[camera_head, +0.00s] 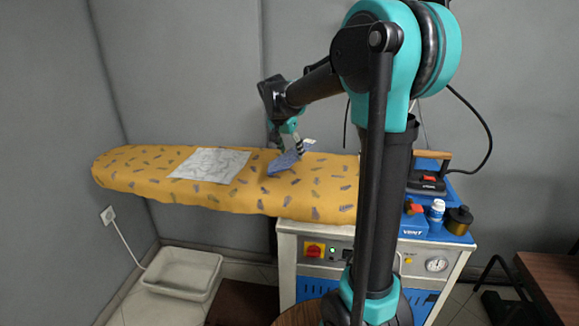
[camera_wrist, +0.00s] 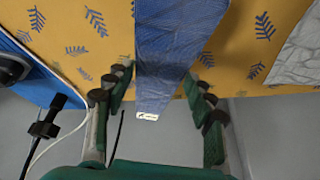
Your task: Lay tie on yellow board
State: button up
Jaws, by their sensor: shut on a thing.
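The blue tie (camera_head: 285,161) is in my gripper (camera_head: 296,147) over the right half of the yellow board (camera_head: 130,176), an ironing board with a dark leaf pattern. The tie's wide end points down toward the board, and I cannot tell how much of it touches. In the wrist view the tie (camera_wrist: 168,55) runs between the fingers of my gripper (camera_wrist: 160,78), with a small white tag at its near end. The board's leaf-patterned cover (camera_wrist: 110,15) fills the upper part of that view.
A grey-white cloth (camera_head: 210,164) lies flat on the board, left of the tie. An iron (camera_head: 428,182), a white bottle (camera_head: 437,209) and a dark jar (camera_head: 459,219) stand on the blue-topped machine at the right. A white basin (camera_head: 182,272) is on the floor.

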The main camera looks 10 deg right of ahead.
aim_at(293, 172)
jog(key=shift+f, duration=3.3)
jog(key=o, duration=1.1)
jog(key=shift+f, duration=0.1)
jog(key=shift+o, duration=0.2)
jog(key=v, duration=1.2)
